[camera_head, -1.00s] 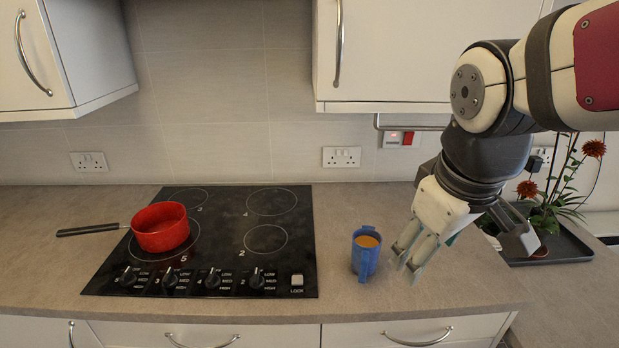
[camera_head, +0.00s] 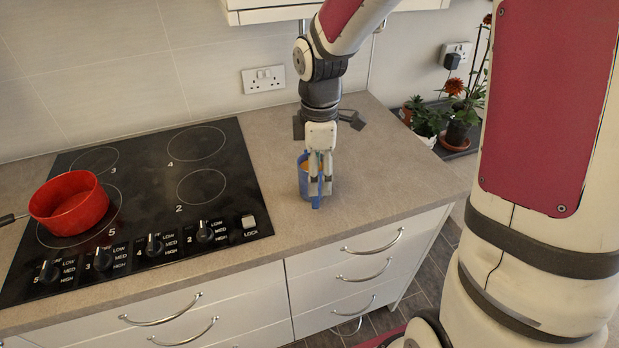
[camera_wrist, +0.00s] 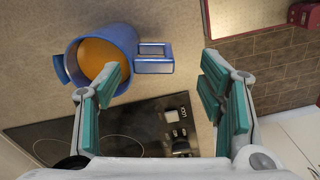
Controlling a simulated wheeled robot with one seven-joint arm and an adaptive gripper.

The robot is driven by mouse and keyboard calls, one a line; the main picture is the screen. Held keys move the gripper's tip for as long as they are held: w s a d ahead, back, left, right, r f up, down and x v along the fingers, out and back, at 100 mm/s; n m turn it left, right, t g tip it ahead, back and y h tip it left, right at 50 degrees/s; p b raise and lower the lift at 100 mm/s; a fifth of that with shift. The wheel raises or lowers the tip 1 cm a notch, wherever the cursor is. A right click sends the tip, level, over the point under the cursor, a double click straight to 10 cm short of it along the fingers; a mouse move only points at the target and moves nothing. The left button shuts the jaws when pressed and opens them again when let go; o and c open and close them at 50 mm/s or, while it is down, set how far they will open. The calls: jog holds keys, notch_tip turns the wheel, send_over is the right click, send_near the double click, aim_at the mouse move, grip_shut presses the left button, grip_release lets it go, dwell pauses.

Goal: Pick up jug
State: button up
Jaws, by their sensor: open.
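The blue jug (camera_head: 303,184) stands upright on the worktop, right of the hob, with something orange inside. In the head view my gripper (camera_head: 320,178) points down at the jug and its fingers hide part of it. In the wrist view my gripper (camera_wrist: 163,78) is open, its teal-padded fingers spread apart. There the jug (camera_wrist: 76,56) is at the upper left, partly behind the left finger. Its squared handle (camera_wrist: 168,67) extends into the gap between the fingers. I cannot tell whether any finger touches the jug.
A red saucepan (camera_head: 70,205) sits on the black hob (camera_head: 155,215) at the left. Potted plants (camera_head: 432,125) stand at the back right. The worktop (camera_head: 390,180) right of the jug is clear. Wall cupboards hang above.

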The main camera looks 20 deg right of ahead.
aim_at(315, 200)
notch_tip(315, 200, down, 5)
jog(key=shift+f, duration=0.1)
jog(key=f, duration=0.5)
jog(key=shift+w, duration=0.4)
jog(key=shift+r, duration=0.1)
grip_shut()
